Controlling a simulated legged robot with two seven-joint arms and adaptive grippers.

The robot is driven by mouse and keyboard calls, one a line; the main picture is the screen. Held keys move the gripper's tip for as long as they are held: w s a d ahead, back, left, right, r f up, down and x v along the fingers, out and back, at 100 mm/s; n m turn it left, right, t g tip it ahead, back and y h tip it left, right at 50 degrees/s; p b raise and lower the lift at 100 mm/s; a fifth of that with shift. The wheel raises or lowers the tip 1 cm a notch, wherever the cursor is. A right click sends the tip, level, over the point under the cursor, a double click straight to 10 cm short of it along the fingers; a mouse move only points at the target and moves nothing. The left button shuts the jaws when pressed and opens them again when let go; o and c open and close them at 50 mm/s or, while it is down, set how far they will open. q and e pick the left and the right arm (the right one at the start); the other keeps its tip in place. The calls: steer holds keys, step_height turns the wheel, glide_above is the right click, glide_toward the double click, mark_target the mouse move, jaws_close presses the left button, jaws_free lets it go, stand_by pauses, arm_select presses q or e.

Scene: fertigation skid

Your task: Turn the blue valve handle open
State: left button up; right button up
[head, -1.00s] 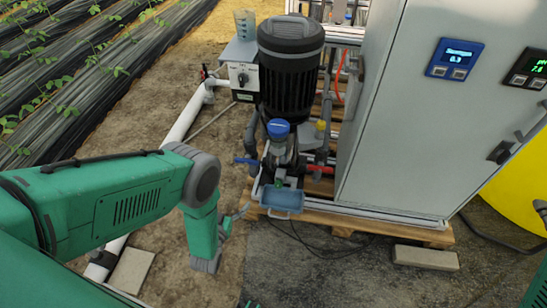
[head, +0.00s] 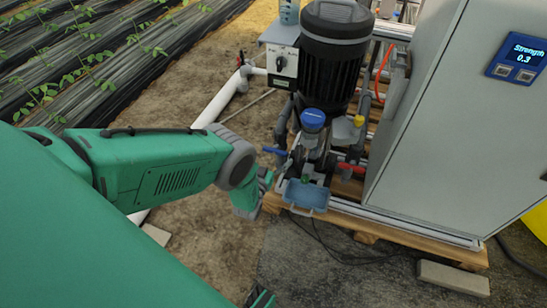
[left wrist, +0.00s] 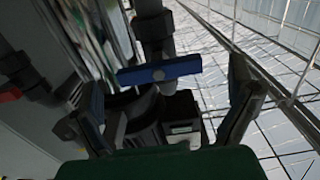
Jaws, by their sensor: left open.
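The blue valve handle (head: 275,151) is a short bar on the pipework left of the blue-capped housing. In the left wrist view the blue handle (left wrist: 160,71) lies crosswise on a grey pipe, ahead of the palm and between the two spread fingers. My left gripper (left wrist: 170,80) is open and empty, with a finger on each side of the view. In the head view it is mostly hidden beyond my green forearm, just below and left of the handle. I cannot tell whether a finger touches the handle.
A red handle (head: 352,168) sits right of the blue one. A black pump motor (head: 335,65) stands behind, and a grey cabinet (head: 425,120) stands at the right. A blue tray (head: 306,194) is in front. Bare ground lies left of the pallet (head: 375,226).

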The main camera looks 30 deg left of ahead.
arm_select(q)
steer(key=shift+w+a+r, duration=0.1)
steer(key=shift+w, duration=0.55)
steer(key=c, duration=1.2)
